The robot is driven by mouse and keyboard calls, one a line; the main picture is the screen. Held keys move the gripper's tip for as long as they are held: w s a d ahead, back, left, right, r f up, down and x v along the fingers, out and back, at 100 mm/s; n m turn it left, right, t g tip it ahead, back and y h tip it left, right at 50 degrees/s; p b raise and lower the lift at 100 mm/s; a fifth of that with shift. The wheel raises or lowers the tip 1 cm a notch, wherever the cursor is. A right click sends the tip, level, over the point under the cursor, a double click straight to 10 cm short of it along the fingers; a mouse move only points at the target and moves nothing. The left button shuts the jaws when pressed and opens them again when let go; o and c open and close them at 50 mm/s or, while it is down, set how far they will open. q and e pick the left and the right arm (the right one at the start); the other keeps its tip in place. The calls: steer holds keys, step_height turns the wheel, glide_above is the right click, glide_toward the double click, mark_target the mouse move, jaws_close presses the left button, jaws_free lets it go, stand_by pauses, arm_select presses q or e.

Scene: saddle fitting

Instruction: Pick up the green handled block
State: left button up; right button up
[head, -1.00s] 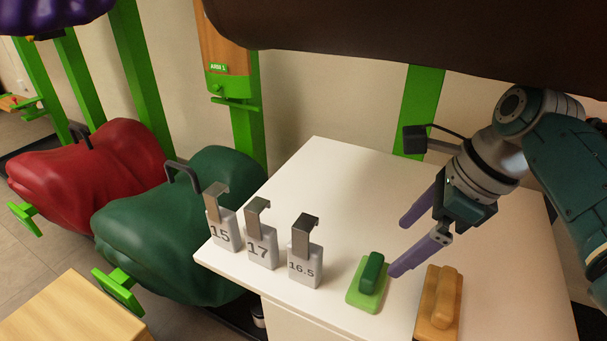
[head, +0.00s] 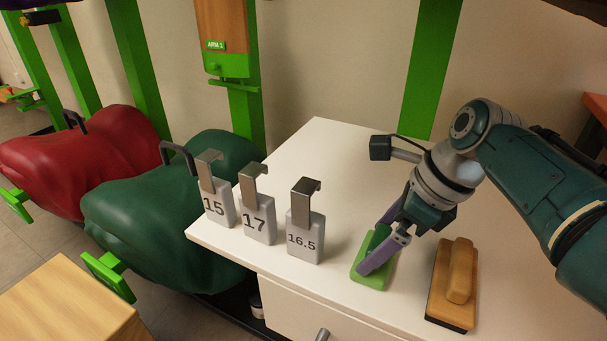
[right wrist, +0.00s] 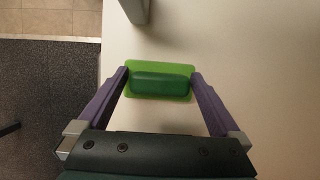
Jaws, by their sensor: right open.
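The green handled block (head: 371,278) sits on the white table, with a light green base and a dark green handle. My right gripper (head: 376,246) is open over it, its purple fingers on either side of the handle in the head view. In the right wrist view the block (right wrist: 160,80) lies between the two fingertips of the right gripper (right wrist: 160,77), with the handle running from one finger toward the other. Whether the fingers touch it I cannot tell. My left gripper is not in view.
A wooden handled block (head: 456,280) stands just right of the green one. Gauges marked 15 (head: 214,204), 17 (head: 257,220) and 16.5 (head: 305,240) stand to the left on the white table (head: 330,150). The table's back is clear.

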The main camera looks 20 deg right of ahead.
steer(key=shift+c, duration=0.2)
steer(key=c, duration=1.1)
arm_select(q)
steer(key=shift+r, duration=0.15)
arm_select(e)
steer(key=shift+r, duration=0.15)
